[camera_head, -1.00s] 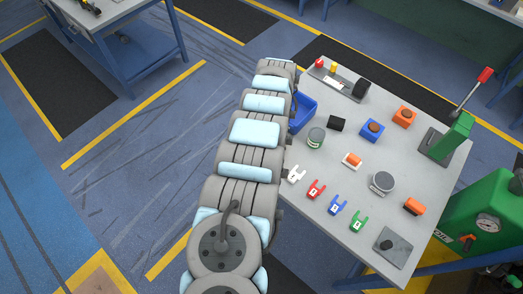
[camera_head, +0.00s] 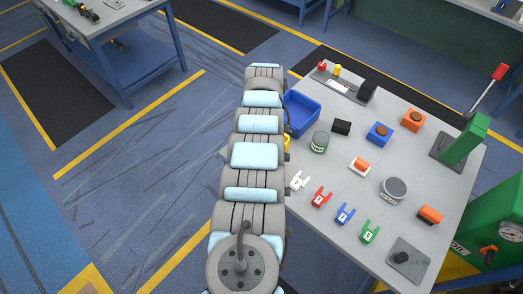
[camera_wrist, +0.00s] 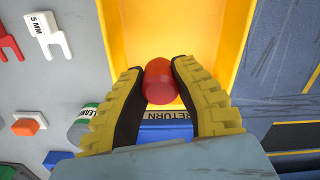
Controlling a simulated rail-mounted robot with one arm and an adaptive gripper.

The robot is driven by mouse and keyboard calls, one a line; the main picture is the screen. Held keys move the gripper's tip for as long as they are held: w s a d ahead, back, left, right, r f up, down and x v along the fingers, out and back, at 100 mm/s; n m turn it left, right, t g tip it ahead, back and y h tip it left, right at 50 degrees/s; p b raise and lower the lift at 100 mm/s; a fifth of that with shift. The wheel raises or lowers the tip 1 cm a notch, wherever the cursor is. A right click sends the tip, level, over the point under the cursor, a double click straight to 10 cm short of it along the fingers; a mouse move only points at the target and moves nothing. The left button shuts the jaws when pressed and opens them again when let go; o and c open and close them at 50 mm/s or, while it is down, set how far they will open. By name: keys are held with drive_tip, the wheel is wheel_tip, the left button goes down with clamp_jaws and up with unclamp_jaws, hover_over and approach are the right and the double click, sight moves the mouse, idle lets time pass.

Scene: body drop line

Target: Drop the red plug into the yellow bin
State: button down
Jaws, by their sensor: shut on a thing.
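In the wrist view my gripper (camera_wrist: 160,85) is shut on the red plug (camera_wrist: 159,82), which sits between the two yellow-and-black fingers. Behind the plug is the yellow bin (camera_wrist: 118,25), with its wall and lighter inside filling the top middle of the view. The plug appears over the bin's near part; its height above the bin is hard to tell. In the head view only a yellow sliver of the bin (camera_head: 287,143) shows beside my arm. My gripper and the held plug are hidden there.
A blue bin (camera_head: 318,107) stands next to the yellow one; its RETURN label (camera_wrist: 165,117) shows below the plug. The grey table (camera_head: 330,240) holds a green-labelled can (camera_head: 320,142), coloured forks and blocks. A holder (camera_head: 341,84) at the back carries small red and yellow pieces.

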drive_tip(key=shift+f+b, duration=1.15)
drive_tip(key=shift+f, duration=0.45)
drive_tip(key=c, duration=0.9)
unclamp_jaws()
drive_tip(key=shift+r, duration=0.15)
drive_tip(key=shift+w+a+r, duration=0.1)
drive_tip(key=shift+r, duration=0.65)
wheel_tip(320, 180, up, 10)
drive_tip(key=shift+r, duration=0.15)
